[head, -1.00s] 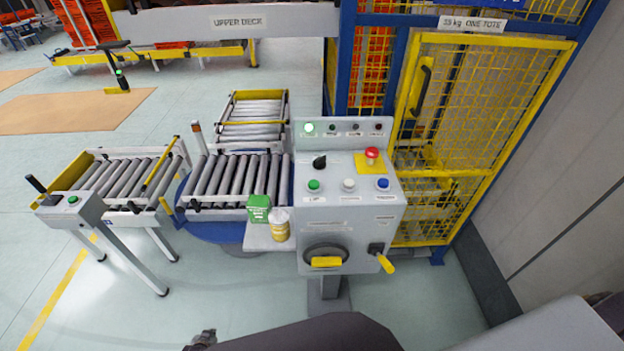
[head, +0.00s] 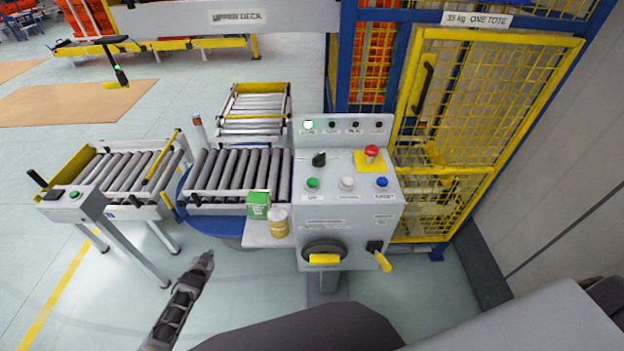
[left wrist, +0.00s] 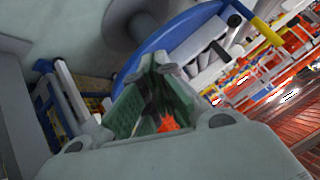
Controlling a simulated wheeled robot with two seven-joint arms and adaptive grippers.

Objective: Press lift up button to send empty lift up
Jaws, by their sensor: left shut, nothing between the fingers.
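The grey control panel (head: 345,222) stands at the middle of the head view. On its top face are a green button (head: 312,183), a white button (head: 347,183) and a blue button (head: 382,182), with labels too small to read surely. A red emergency knob (head: 371,151) on a yellow plate and a black selector (head: 319,159) sit behind them. A lamp (head: 308,125) glows at the back left. My left gripper (head: 208,256) is low and left of the panel, apart from it, shut and empty. In the left wrist view its fingers (left wrist: 160,68) meet. My right gripper is not seen.
A yellow caged lift (head: 485,130) stands right of the panel. Roller conveyors (head: 240,175) lie to the left. A green box (head: 258,205) and a yellow-white canister (head: 279,223) sit on a side shelf by the panel.

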